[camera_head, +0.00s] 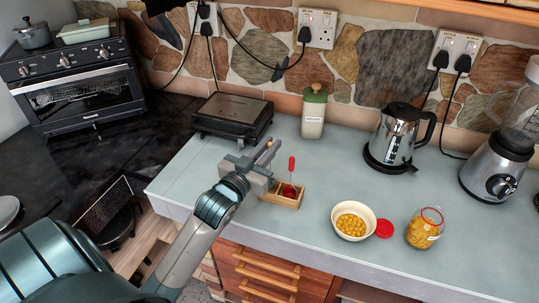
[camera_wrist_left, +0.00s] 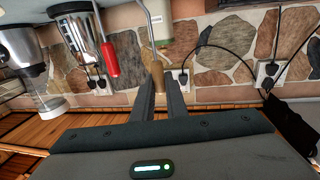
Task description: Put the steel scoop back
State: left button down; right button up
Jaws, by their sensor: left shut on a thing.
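My left gripper (camera_head: 270,151) is over the left end of a small wooden holder (camera_head: 283,201) on the counter. In the left wrist view the gripper (camera_wrist_left: 160,82) is shut on the tan handle of the steel scoop (camera_wrist_left: 147,42). The scoop's thin steel stem runs away from the fingers. Its lower end is hidden in both views, so I cannot tell whether it touches the holder. A red-handled tool (camera_head: 291,165) stands upright in the holder, with a red round part at its base. Its handle also shows in the left wrist view (camera_wrist_left: 110,59). My right gripper is out of view.
A cream bowl of yellow pieces (camera_head: 353,221), a red lid (camera_head: 385,229) and a jar (camera_head: 424,229) stand right of the holder. A black grill (camera_head: 232,116), a green-lidded canister (camera_head: 314,112), a kettle (camera_head: 394,138) and a blender (camera_head: 492,160) line the back. The counter's middle is clear.

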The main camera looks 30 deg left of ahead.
pick_arm(q)
notch_tip(320, 180, down, 3)
jog(key=shift+r, duration=0.1)
jog(key=shift+f, duration=0.25)
jog(key=c, duration=1.8)
grip_release()
jog(key=shift+o, duration=0.2)
jog(key=shift+r, duration=0.2)
